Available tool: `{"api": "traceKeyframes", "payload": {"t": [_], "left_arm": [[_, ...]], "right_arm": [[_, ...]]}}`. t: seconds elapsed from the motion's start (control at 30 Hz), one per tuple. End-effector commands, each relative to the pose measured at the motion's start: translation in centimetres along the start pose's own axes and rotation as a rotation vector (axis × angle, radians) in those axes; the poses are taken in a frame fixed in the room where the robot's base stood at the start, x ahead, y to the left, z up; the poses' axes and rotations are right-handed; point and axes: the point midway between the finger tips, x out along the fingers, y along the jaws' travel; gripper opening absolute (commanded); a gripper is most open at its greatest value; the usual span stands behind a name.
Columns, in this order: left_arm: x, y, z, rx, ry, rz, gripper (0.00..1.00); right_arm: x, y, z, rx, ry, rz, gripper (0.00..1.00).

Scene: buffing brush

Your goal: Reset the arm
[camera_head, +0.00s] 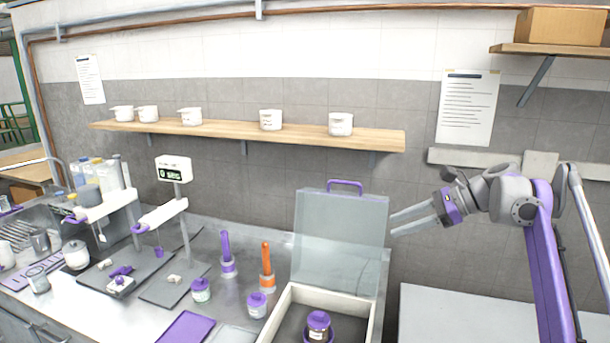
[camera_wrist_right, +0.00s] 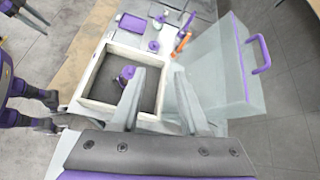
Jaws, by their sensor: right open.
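My right gripper (camera_head: 393,224) is raised at the right, beside the upright lid and above the counter. Its two fingers point left, are apart and hold nothing. In the right wrist view the open fingers (camera_wrist_right: 160,73) show in front of the box, with a gap between them.
An open box (camera_head: 281,305) with a raised clear lid (camera_head: 338,240) holds a purple-lidded jar (camera_head: 318,322). Purple (camera_head: 226,250) and orange (camera_head: 266,262) handled tools stand upright on the counter. Two stands with scale-like plates are left. A shelf (camera_head: 250,135) holds several white pots.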

Motion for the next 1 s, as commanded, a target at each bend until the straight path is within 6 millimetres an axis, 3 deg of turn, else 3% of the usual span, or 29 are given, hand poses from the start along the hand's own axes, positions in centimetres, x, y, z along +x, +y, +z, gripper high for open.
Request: {"api": "traceKeyframes", "payload": {"t": [0.17,0.47,0.67,0.8,1.0], "left_arm": [[0.0,0.0,-0.1,0.000,0.001,0.000,0.50],[0.0,0.0,0.0,0.000,0.000,0.000,0.50],[0.0,0.0,0.0,0.000,0.000,0.000,0.50],[0.0,0.0,0.0,0.000,0.000,0.000,0.50],[0.0,0.0,0.0,0.000,0.000,0.000,0.50]], "right_arm": [[2.3,3.9,0.0,-0.222,0.151,0.024,0.45],[6.0,14.8,-4.0,-0.726,0.447,0.134,0.45],[7.9,23.5,-8.7,-1.094,0.624,0.256,0.45],[9.1,29.6,-12.9,-1.357,0.737,0.359,0.45],[10.2,36.1,-18.2,-1.653,0.853,0.496,0.45]]}}
